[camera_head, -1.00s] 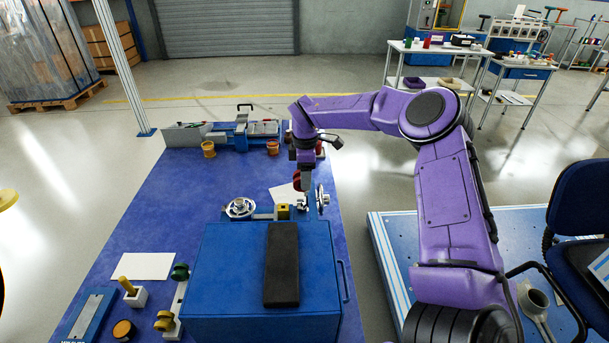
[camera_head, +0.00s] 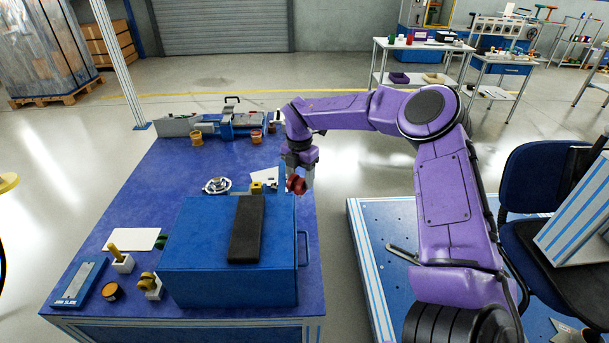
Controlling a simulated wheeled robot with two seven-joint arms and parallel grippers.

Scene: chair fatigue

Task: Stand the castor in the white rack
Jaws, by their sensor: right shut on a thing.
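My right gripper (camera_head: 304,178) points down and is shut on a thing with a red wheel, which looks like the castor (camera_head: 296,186). It is held at the right edge of the blue table, just beyond the blue box; the fingertips are partly hidden. The white rack (camera_head: 154,294) is at the left of the blue box, near the table's front. A yellow-wheeled castor (camera_head: 148,281) is at its near end, and a green wheel (camera_head: 161,243) shows farther back. The box hides much of the rack. My left gripper is out of view.
The blue box (camera_head: 225,285) with a black pad (camera_head: 246,228) on top stands between gripper and rack. A metal flange (camera_head: 217,185) lies behind it. A white block with a yellow peg (camera_head: 122,263) and an orange-topped round item (camera_head: 111,291) are at front left.

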